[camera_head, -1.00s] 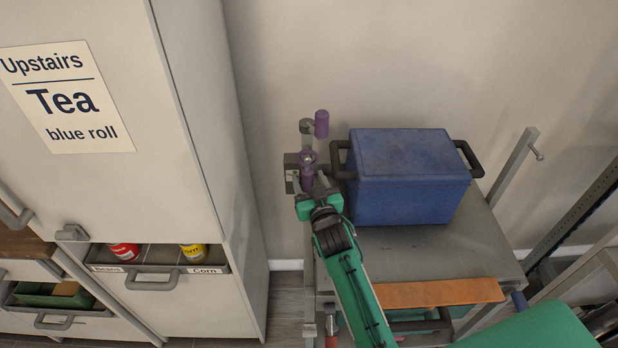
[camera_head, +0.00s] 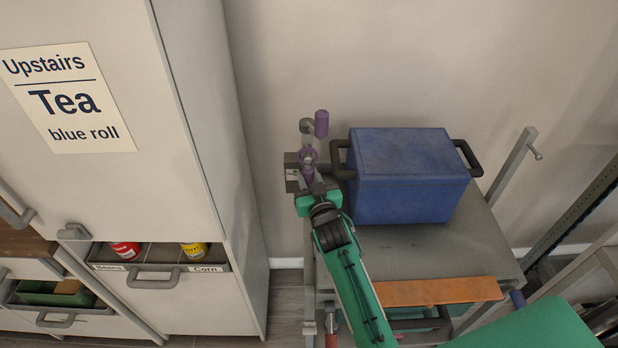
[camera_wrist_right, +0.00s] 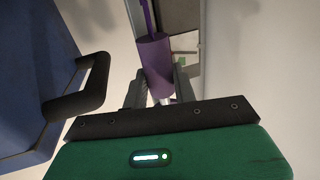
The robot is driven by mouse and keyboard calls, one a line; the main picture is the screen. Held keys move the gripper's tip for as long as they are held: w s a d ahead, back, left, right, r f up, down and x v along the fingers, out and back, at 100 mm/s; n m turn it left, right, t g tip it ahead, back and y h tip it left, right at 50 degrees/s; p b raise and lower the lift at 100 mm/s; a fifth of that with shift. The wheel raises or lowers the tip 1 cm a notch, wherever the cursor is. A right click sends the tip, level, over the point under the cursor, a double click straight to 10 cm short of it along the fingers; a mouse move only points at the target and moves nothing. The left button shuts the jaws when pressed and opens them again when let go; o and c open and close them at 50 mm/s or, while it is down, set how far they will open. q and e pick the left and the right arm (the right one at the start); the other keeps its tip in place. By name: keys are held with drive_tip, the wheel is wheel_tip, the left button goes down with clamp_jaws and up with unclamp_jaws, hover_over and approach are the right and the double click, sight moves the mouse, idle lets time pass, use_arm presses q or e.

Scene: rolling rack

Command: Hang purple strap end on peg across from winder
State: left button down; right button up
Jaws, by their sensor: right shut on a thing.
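The purple strap end (camera_wrist_right: 153,58) is a thick purple cylinder with a narrow purple strap running from it in the right wrist view. My right gripper (camera_wrist_right: 158,85) is shut on it. In the head view, my right gripper (camera_head: 306,184) is at the rack's left post, just below a round purple part (camera_head: 308,158), and hides most of what it holds. The winder (camera_head: 306,126) is at the top of this post, with a purple handle (camera_head: 321,123). Across the rack, a short peg (camera_head: 535,152) sticks out of the right post and looks bare. My left gripper is out of view.
A blue box (camera_head: 402,180) with dark handles stands on the grey rack top (camera_head: 440,244), close right of my right gripper. An orange board (camera_head: 436,291) lies along the front edge. A pale cabinet (camera_head: 240,200) stands left. The rack's right side has bare room.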

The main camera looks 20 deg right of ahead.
drive_tip(key=shift+r+p, duration=0.4)
drive_tip(key=shift+r, duration=0.2)
drive_tip(key=shift+s, duration=0.1)
drive_tip(key=s+a+p, duration=0.2)
drive_tip(key=s, duration=0.5)
drive_tip(key=shift+s, duration=0.25)
idle(1.0)
drive_tip(key=shift+s, duration=0.1)
